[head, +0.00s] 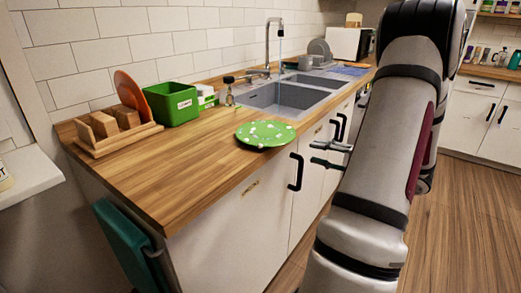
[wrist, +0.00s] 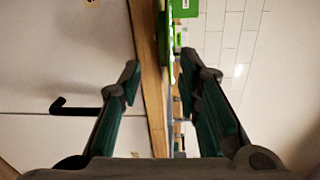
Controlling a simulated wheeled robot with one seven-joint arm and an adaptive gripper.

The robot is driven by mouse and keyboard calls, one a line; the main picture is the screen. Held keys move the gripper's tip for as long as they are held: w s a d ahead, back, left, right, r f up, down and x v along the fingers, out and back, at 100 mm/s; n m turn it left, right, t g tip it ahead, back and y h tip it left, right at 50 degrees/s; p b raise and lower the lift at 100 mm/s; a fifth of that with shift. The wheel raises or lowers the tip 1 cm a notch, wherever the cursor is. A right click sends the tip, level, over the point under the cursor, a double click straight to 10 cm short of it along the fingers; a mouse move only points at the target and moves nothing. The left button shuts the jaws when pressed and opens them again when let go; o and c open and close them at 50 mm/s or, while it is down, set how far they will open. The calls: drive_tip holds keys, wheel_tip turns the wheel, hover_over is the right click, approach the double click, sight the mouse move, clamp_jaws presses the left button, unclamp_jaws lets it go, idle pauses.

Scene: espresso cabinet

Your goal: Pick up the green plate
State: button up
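The green plate (head: 265,134) with white spots lies on the wooden counter close to its front edge, in front of the sink. In the wrist view the plate (wrist: 168,45) shows nearly edge-on as a thin green strip, beyond and between the fingertips. My gripper (head: 316,153) is in front of the counter, to the right of the plate and apart from it. In the wrist view my gripper (wrist: 160,62) is open, with nothing between its fingers. Part of the gripper is hidden behind my arm in the head view.
A green box (head: 172,104), an orange plate (head: 131,96) in a wooden rack (head: 114,139) and a small bottle (head: 230,97) stand at the back. The sink (head: 290,97) is behind the plate. Dark door handles (head: 296,171) stick out below the counter. The counter's left front is clear.

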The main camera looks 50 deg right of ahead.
drive_tip(key=s+d+h, duration=0.2)
approach(292, 136)
drive_tip(key=w+f, duration=0.1)
drive_tip(key=w, duration=0.3)
drive_tip(key=shift+t, duration=0.4)
drive_tip(key=shift+w+f+b, duration=0.15)
drive_tip(key=shift+w+b, duration=0.45)
drive_tip(key=shift+w, duration=2.35)
clamp_jaws()
